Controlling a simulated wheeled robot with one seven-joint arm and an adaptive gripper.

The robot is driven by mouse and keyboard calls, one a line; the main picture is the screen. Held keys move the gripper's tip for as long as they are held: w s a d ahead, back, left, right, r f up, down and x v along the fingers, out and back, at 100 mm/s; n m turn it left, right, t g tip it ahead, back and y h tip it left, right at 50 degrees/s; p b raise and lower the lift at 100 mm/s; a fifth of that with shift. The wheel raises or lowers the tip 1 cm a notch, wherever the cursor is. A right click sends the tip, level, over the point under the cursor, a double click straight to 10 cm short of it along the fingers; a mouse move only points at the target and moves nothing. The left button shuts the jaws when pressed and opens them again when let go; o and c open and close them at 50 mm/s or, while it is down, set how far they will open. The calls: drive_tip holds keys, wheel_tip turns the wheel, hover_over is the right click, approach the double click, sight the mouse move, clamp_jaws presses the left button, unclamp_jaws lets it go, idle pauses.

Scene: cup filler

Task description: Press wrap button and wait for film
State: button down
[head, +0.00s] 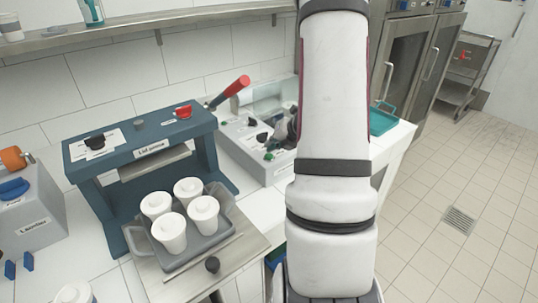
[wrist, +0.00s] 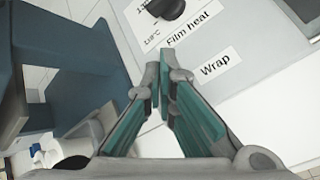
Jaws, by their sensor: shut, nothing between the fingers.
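I cannot tell whether the tips touch the panel. My arm hides part of the machine in the head view.
A blue lid press (head: 140,140) stands at left, with several lidded white cups in a grey tray (head: 195,243) at its front. A grey labelled box (head: 35,215) is at far left. A teal tray (head: 383,120) lies at right. A shelf runs above; floor at right is clear.

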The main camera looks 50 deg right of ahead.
sight(271, 154)
wheel_tip(271, 154, up, 6)
drive_tip(key=p, duration=0.4)
idle(1.1)
